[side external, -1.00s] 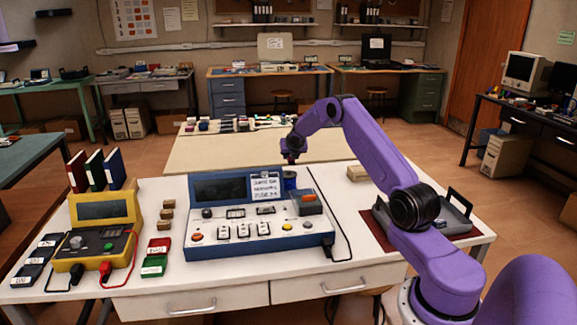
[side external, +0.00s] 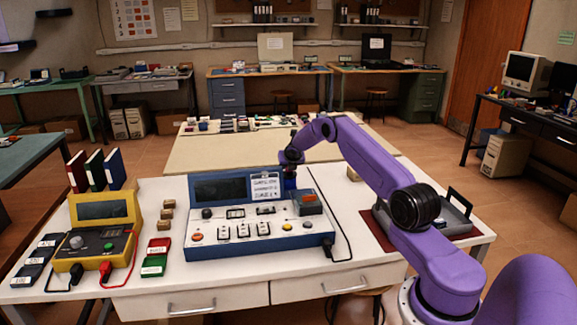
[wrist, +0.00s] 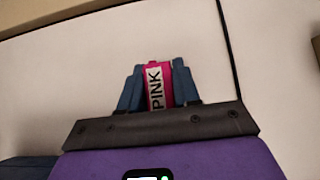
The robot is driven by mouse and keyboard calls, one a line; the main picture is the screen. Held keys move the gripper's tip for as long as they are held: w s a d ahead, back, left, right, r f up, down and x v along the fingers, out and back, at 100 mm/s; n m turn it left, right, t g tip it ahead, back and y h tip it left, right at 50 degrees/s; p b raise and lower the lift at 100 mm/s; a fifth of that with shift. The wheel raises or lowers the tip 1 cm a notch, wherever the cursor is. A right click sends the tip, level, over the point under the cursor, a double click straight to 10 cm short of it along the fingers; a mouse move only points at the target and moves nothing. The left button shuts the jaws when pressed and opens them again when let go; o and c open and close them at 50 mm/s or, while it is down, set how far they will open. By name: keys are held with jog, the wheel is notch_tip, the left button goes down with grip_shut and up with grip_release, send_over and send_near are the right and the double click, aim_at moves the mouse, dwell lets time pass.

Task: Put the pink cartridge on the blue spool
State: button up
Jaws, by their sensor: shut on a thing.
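The pink cartridge (wrist: 157,86), with a white label reading PINK, is held between the two blue-grey fingers of my gripper (wrist: 158,84) in the wrist view. In the side external view my gripper (side external: 290,169) is low, just behind the blue console, directly over the blue spool (side external: 289,184). The spool stands on the white table and is partly hidden by the console and my gripper. In the wrist view the spool is hidden. I cannot tell whether the cartridge touches the spool.
The blue console (side external: 255,232) with its clipboard stands in front of the spool. A black cable (side external: 330,215) runs along its right side. A yellow meter (side external: 100,232), books and small boxes stand to the left.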

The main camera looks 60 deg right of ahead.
jog(key=shift+f, duration=0.1)
jog(key=o, duration=1)
jog(key=shift+o, duration=0.2)
